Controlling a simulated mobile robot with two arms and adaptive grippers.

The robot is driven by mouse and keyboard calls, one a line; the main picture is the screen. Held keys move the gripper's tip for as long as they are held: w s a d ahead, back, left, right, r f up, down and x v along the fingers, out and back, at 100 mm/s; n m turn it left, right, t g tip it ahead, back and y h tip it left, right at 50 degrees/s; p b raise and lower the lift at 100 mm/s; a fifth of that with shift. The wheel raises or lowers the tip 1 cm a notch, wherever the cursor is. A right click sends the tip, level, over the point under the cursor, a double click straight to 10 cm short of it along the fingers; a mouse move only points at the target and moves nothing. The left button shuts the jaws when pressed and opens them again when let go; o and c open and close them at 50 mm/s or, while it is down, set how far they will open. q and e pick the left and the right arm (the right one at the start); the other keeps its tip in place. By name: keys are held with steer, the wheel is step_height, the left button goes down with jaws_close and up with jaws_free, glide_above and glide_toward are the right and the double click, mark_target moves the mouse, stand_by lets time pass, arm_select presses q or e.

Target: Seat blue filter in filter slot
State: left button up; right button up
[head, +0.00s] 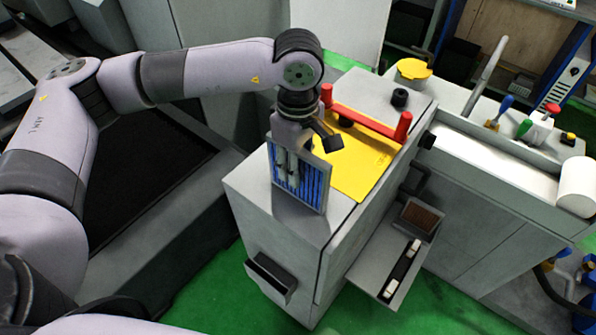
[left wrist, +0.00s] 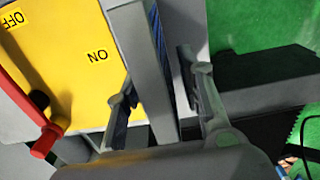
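The blue filter (head: 315,186), a ribbed blue panel in a grey frame, stands nearly upright at the near end of the grey cabinet top. My left gripper (head: 287,168) is at its upper part, with grey fingers over the blue face. My right gripper is out of view.
A yellow panel (head: 358,165) with a red handle (head: 366,122) lies right behind the filter; ON and OFF labels show in the wrist view. A small open grey box (head: 270,278) is on the cabinet front. A tray (head: 405,262) juts out at the right. Green floor is clear in front.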

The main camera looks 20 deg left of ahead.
arm_select(q)
jaws_close()
steer(key=shift+r, duration=0.1)
stand_by(0.5)
